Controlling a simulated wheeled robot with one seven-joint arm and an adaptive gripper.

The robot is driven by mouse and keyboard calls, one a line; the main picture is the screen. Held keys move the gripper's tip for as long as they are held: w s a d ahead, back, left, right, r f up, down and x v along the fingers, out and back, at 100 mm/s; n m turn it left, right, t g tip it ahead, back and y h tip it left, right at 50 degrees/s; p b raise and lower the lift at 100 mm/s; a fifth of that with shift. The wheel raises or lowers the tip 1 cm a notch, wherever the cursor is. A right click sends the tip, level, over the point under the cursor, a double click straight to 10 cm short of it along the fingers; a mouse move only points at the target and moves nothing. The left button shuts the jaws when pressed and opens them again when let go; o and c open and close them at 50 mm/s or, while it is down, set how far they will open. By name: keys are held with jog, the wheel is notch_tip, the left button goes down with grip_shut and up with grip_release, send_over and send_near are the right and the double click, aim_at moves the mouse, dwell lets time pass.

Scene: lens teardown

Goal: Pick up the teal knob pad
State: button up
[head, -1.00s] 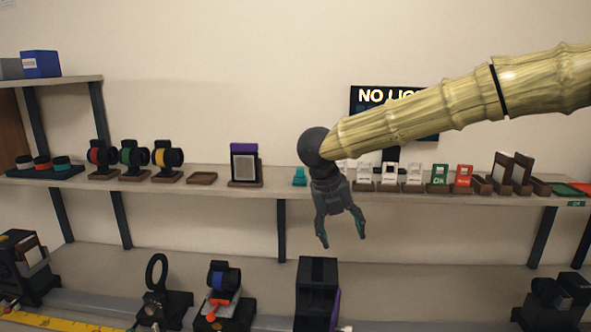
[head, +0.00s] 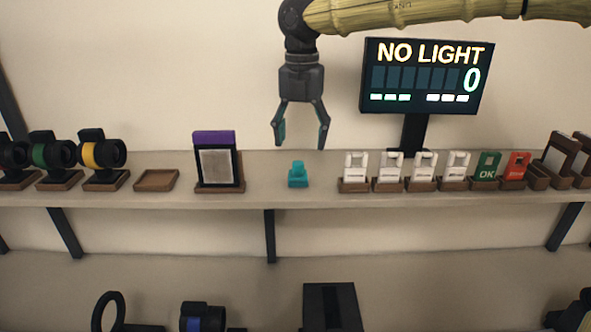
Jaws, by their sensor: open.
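The teal knob pad (head: 298,175) stands upright on the shelf in the head view, a small block with a knob on top. It sits between the purple-topped framed panel and the row of white cards. My gripper (head: 301,146) is open and empty, fingers pointing down. In the picture its fingertips are just above the knob pad, with a gap between them; how far apart they are in depth I cannot tell.
The shelf (head: 320,194) also holds the purple-topped panel (head: 216,165), an empty brown tray (head: 156,180), white cards (head: 389,172) in holders and a green OK card (head: 487,166). A "NO LIGHT" display (head: 425,77) stands behind at right. Dark devices are below.

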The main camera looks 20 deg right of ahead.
aim_at(298, 162)
notch_tip(298, 162, down, 4)
jog(key=shift+w+r+p, duration=0.15)
jog(key=shift+p, duration=0.15)
jog(key=shift+s+a+f+p, duration=0.15)
jog(key=shift+s+f+p, duration=0.05)
jog(key=shift+f+p, duration=0.25)
jog(key=f, duration=0.1)
jog(key=f+p, duration=0.1)
jog(key=f, duration=0.1)
jog(key=shift+w+a+f, duration=0.15)
jog(key=shift+w+f, duration=0.05)
jog(key=shift+f, duration=0.05)
jog(key=shift+s+f, duration=0.1)
jog(key=shift+f, duration=0.3)
jog(key=c, duration=1)
